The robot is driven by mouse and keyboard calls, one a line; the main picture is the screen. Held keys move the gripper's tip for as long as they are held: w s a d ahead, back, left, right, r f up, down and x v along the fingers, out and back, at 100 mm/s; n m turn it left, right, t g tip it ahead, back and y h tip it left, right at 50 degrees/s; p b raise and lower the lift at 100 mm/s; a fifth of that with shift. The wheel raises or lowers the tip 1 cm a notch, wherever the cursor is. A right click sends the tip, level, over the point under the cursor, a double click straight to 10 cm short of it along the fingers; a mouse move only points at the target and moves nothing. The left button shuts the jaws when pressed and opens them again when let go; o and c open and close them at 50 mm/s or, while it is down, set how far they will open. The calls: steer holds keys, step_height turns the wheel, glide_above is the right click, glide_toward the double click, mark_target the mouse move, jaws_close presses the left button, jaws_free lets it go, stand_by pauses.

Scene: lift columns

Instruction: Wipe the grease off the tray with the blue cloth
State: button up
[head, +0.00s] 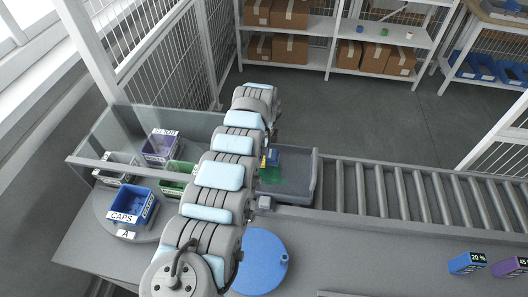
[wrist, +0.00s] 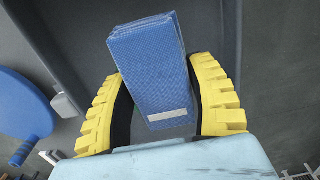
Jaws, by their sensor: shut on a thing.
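The blue cloth (wrist: 150,65) is a folded pad with a pale label, held between the yellow fingers of my gripper (wrist: 162,72). In the head view the cloth (head: 273,155) shows just right of my arm, with a bit of yellow finger beside it; my arm hides most of my gripper (head: 264,161). The grey tray (head: 304,182) lies under and around the cloth, at the left end of the roller conveyor. A green patch (head: 271,176), perhaps the grease, shows on the tray floor. In the wrist view the tray (wrist: 70,30) is behind the cloth. Whether the cloth touches it I cannot tell.
A blue round disc (head: 262,262) lies on the counter near my arm. At left, a blue CAPS bin (head: 130,204), a purple bin (head: 160,147) and a green bin (head: 176,180) stand by clear panels. Rollers (head: 420,195) run right. Blue and purple boxes (head: 467,263) sit front right.

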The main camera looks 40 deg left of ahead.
mark_target(262, 172)
step_height(262, 172, down, 5)
steer(key=b, duration=0.3)
steer(key=shift+r, duration=0.2)
steer(key=shift+s+r+p, duration=0.15)
steer(key=shift+r+p, duration=0.2)
steer(key=shift+p, duration=0.2)
steer(key=shift+c, duration=0.4)
steer(key=shift+s+d+f+p, duration=0.1)
steer(key=shift+f+p, duration=0.15)
steer(key=shift+p, duration=0.55)
steer(key=s+d+p, duration=0.1)
steer(key=p, duration=0.4)
steer(key=shift+s, duration=0.3)
steer(key=shift+s+p, duration=0.1)
steer(key=shift+p, duration=0.2)
